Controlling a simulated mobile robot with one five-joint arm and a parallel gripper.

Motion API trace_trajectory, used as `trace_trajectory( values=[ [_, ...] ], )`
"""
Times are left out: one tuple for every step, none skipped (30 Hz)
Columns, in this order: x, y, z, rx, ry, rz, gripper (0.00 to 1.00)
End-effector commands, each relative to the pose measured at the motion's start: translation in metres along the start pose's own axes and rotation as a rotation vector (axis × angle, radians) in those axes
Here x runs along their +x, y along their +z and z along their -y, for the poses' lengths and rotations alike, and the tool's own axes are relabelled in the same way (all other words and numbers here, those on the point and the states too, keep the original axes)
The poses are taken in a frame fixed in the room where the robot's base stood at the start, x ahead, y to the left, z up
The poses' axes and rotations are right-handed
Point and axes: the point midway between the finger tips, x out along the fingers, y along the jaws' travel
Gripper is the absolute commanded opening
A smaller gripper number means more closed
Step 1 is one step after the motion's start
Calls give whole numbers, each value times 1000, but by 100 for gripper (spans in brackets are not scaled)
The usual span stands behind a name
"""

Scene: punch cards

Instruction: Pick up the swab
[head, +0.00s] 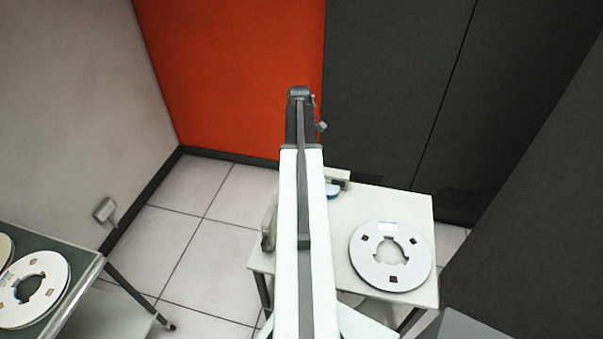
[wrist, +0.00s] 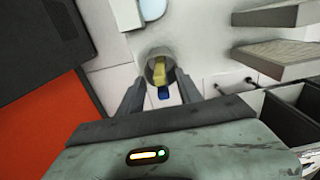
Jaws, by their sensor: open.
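I cannot make out the swab for certain in either view. In the wrist view my gripper (wrist: 160,82) is open, with its two grey fingers apart. A small round grey piece (wrist: 150,72) with a yellow block (wrist: 162,66) and a blue block (wrist: 164,92) shows between the fingers. I cannot tell what it is or how far beyond the fingers it lies. In the head view my arm reaches up over the white table (head: 415,205), and the fingers cannot be made out at its far end. The arm hides part of the tabletop.
A white tape reel (head: 362,272) lies on the table's right side. A blue-and-white item (head: 333,190) sits at its back edge, partly behind my arm. A second table (head: 85,258) with reels (head: 58,275) stands at left. Dark cabinets (head: 400,80) and an orange panel (head: 230,70) stand behind.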

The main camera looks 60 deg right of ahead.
Motion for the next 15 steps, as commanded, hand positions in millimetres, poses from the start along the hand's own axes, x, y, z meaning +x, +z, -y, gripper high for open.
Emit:
trace_trajectory(
  values=[
    [13,0,0,0,0,0,42],
    [18,0,0,0,0,0,42],
    [26,0,0,0,0,0,42],
    [32,0,0,0,0,0,42],
    [37,0,0,0,0,0,42],
    [43,-1,0,0,0,0,42],
    [47,-1,0,0,0,0,42],
    [49,-1,0,0,0,0,42],
    [50,-1,0,-1,0,0,42],
    [49,-1,0,-1,0,0,42],
    [48,-1,0,-1,0,0,42],
    [47,-1,0,-1,0,0,42],
    [46,-1,0,-1,0,0,42],
    [46,-1,0,-1,0,0,42],
    [46,-1,0,-1,0,0,42]
  ],
)
